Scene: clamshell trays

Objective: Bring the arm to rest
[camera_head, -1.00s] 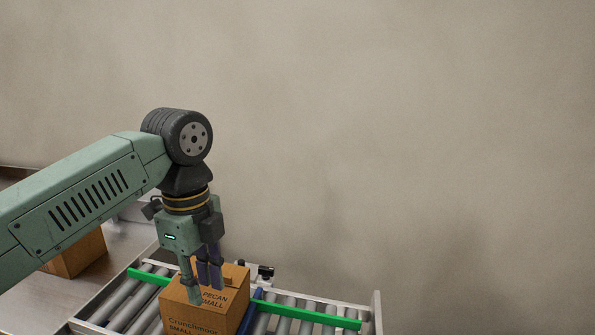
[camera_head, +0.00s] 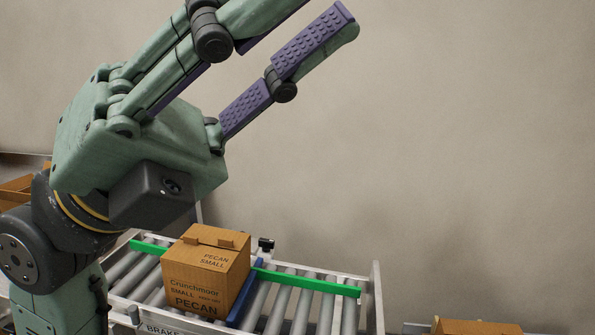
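My gripper (camera_head: 290,25) is raised in the upper left and middle of the head view, close to the camera, its fingers pointing up and to the right. The fingers are spread apart, with purple ribbed pads and nothing between them. My wrist and arm fill the left side and hide part of what lies behind. The upper fingertip is cut off by the top edge of the picture.
A brown carton (camera_head: 206,275) marked Pecan Small stands upright on a roller conveyor (camera_head: 289,308) below my gripper. A green rail (camera_head: 306,281) and a blue bar (camera_head: 245,294) are beside it. Another carton (camera_head: 476,326) shows at bottom right. Wall space right is clear.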

